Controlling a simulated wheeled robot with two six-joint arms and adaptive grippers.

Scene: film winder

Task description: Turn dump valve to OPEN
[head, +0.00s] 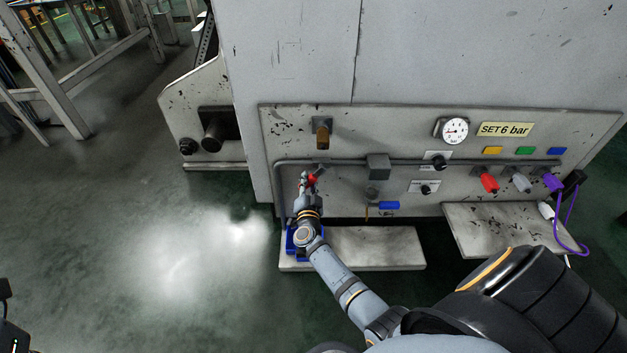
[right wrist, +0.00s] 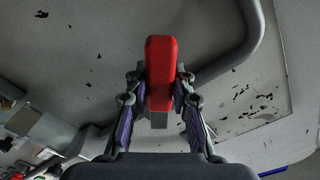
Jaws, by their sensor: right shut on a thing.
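The dump valve's red handle (head: 311,180) is at the lower left of the machine's panel in the head view, mostly hidden by my right gripper (head: 308,188). In the right wrist view the red handle (right wrist: 160,75) stands upright in the picture, between the two purple-padded fingers of my right gripper (right wrist: 159,105). The fingers are shut on it from both sides. A grey stem shows below the red part. I cannot read any OPEN mark.
A grey pipe (head: 345,163) runs along the panel (head: 290,130). A gauge (head: 454,130), a blue-handled valve (head: 388,205) and red (head: 488,180), grey and purple connectors are to the right. A ledge (head: 375,247) lies below. Floor at left is clear.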

